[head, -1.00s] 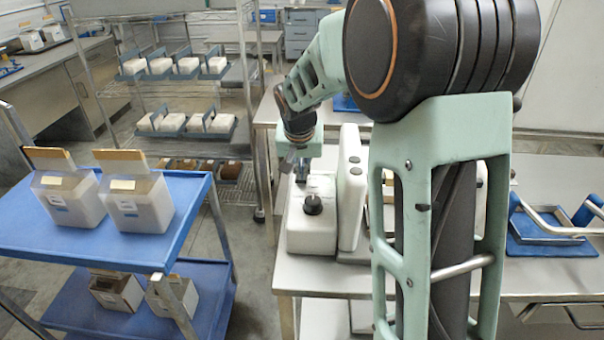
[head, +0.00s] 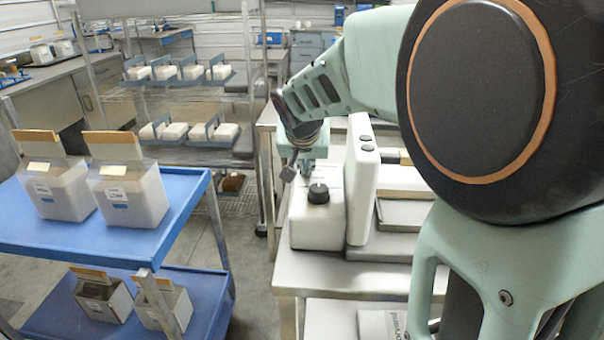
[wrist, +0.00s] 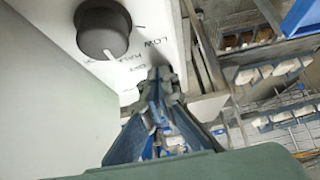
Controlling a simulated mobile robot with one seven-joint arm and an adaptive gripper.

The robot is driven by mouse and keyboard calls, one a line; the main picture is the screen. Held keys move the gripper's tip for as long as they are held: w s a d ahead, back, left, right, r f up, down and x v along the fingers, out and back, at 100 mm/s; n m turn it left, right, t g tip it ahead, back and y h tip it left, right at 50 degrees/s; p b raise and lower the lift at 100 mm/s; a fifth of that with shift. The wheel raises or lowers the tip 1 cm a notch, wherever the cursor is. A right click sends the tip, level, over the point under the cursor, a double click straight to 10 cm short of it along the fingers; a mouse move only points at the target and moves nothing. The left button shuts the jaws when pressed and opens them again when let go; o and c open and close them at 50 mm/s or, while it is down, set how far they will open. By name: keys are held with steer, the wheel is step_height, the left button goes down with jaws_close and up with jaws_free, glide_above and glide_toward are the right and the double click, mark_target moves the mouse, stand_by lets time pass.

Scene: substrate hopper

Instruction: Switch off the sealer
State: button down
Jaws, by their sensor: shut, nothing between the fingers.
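The sealer (head: 316,226) is a white box with an upright white slab (head: 362,185) at its right side, standing on the steel table. A black dial knob (head: 318,193) sits on its top; the wrist view shows the knob (wrist: 103,28) close up. Lettering beside the knob includes "LOW"; the rest is hard to read. A pale mark shows at the knob's lower edge. My gripper (wrist: 160,78) is shut and empty, with its fingertips beside the knob near the lettering, apart from the knob. In the head view my gripper (head: 293,168) is just behind the knob.
A blue cart (head: 90,235) at left carries white boxes with brown-topped bags. A wire rack (head: 165,100) with white blocks stands behind. A steel tray (head: 400,214) lies right of the sealer. My arm hides much of the right side.

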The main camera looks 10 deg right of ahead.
steer(key=shift+s+f+t+b, duration=0.2)
steer(key=shift+f+t+b, duration=0.25)
steer(key=shift+b, duration=1.45)
steer(key=shift+r+p, duration=0.25)
steer(key=shift+p, duration=0.15)
steer(key=shift+w, duration=0.1)
steer(key=shift+w+d+r+p, duration=0.15)
steer(key=shift+w+r+p, duration=0.25)
steer(key=shift+w, duration=0.25)
